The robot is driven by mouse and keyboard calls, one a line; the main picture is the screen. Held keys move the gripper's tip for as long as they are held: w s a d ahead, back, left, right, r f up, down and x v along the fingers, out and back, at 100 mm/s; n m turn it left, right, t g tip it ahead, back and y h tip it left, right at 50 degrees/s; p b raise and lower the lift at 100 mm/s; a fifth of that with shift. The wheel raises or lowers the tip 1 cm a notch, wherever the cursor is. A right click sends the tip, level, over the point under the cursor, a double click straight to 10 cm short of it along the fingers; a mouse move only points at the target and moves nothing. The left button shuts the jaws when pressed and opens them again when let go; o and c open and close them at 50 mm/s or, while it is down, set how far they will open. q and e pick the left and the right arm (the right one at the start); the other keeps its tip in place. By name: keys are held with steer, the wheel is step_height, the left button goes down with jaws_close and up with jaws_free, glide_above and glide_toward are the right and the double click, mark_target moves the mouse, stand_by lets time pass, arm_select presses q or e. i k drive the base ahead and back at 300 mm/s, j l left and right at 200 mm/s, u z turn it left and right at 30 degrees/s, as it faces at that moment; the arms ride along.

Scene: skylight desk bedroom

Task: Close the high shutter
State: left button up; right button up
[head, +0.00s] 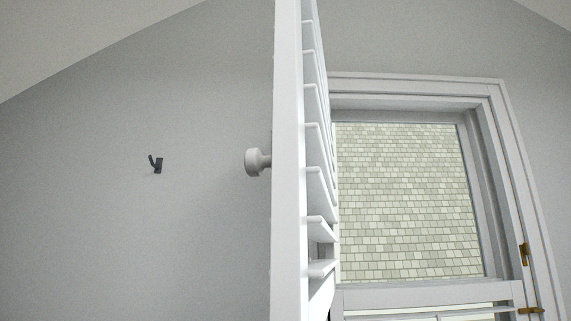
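The white shutter (289,200) stands open, seen almost edge-on in the middle of the head view, with its slats on the right side. A round white knob (254,162) sticks out from its left face. The window (405,200) to the right is uncovered, with pale shingles showing through the pane. Neither gripper is in the head view. The lower end of the shutter is cut off by the picture's bottom edge.
A small dark hook (156,164) is on the grey wall (100,230) at the left. The white window frame (500,130) carries brass fittings (524,254) at its lower right. The space left of the shutter looks clear.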

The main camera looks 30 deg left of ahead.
mark_target(301, 162)
steer(key=j, duration=0.45)
steer(key=i+j+u, duration=0.15)
steer(key=j, duration=0.25)
steer(key=i+j, duration=0.1)
steer(key=j, duration=0.15)
steer(key=i+j, duration=0.1)
steer(key=j, duration=0.2)
